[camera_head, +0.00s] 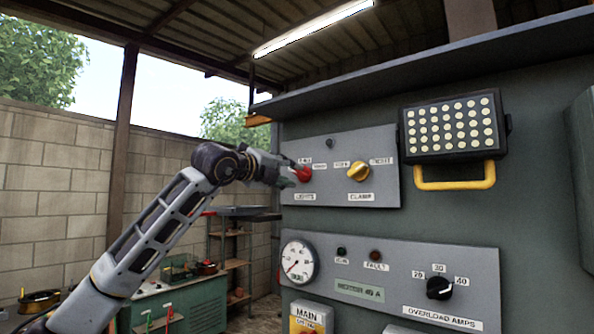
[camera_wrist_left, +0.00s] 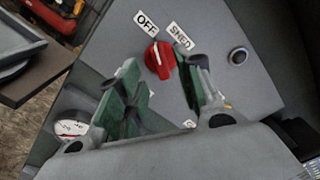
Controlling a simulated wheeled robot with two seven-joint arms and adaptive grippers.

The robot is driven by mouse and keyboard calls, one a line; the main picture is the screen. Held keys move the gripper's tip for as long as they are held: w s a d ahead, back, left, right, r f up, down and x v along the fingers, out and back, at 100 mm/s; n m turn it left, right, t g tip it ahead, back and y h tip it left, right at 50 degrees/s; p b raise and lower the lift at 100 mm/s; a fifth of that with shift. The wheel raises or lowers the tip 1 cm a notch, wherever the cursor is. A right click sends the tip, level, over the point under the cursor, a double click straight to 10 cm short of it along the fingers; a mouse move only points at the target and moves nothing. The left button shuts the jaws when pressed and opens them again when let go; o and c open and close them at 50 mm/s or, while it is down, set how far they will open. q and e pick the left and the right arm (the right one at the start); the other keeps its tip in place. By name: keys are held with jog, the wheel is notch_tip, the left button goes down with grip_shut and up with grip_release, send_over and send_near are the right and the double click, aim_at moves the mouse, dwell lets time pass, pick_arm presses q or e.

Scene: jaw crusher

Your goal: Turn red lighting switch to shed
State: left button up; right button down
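The red lighting switch (camera_head: 301,174) is a round knob on the upper grey panel, above a "LIGHTS" label. It also shows in the left wrist view (camera_wrist_left: 158,59), with an "OFF" label and a "SHED" label above it. Its pale mark appears to point toward "OFF". My left gripper (camera_head: 287,174) is at the knob from the left and partly covers it. In the left wrist view the green-padded fingers of my left gripper (camera_wrist_left: 160,72) are apart, with the knob between their tips. Whether they touch it is unclear. My right gripper is not in view.
A yellow clamp knob (camera_head: 359,172) sits right of the red switch. A lamp (camera_head: 453,128) with a yellow handle is farther right. Below are a gauge (camera_head: 299,262) and a black overload knob (camera_head: 440,288). A dark ledge (camera_head: 420,62) overhangs the panel.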

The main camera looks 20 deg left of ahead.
aim_at(298, 174)
pick_arm(q)
jog(key=p+x, duration=0.1)
jog(key=x, duration=0.2)
jog(key=shift+w+d+r, duration=0.1)
jog(key=shift+w, duration=0.15)
jog(key=shift+w+d+p, duration=0.15)
jog(key=shift+w+p, duration=0.15)
jog(key=shift+w, duration=0.2)
grip_shut()
